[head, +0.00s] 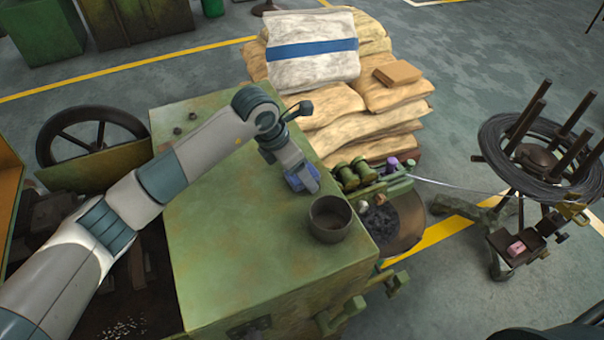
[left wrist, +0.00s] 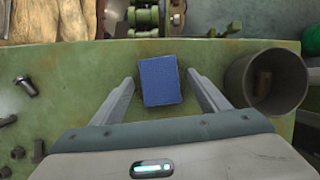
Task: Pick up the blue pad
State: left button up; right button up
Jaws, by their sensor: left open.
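The blue pad (left wrist: 160,81) is a small blue block on the green machine top (head: 240,240). In the left wrist view it lies between the two fingers of my left gripper (left wrist: 160,92), which is open, with a gap on each side. In the head view the blue pad (head: 294,183) shows only in part beside the fingers of my left gripper (head: 306,178), which hide some of it. I cannot tell the exact height of the fingertips over the top. My right gripper is in neither view.
A round dark cup (head: 330,218) stands close to the right of the pad; a small brown piece (left wrist: 263,82) lies inside it. Bolts (left wrist: 26,86) lie at the left. Green rollers (head: 356,172) and stacked sacks (head: 345,105) are beyond the far edge. The near machine top is clear.

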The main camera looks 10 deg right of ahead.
pick_arm(q)
jog(key=c, duration=1.1)
jog(key=shift+c, duration=0.2)
jog(key=shift+r, duration=0.1)
jog(key=shift+r+b, duration=0.4)
jog(key=shift+b, duration=0.1)
notch_tip(320, 180, up, 3)
jog(key=shift+s+d+b, duration=0.1)
jog(key=shift+d+b, duration=0.05)
jog(key=shift+b, duration=0.95)
jog(key=s+d+r+b, duration=0.4)
jog(key=s+d+r, duration=0.3)
jog(key=s, duration=0.2)
jog(key=shift+b, duration=0.4)
jog(key=shift+o, duration=0.5)
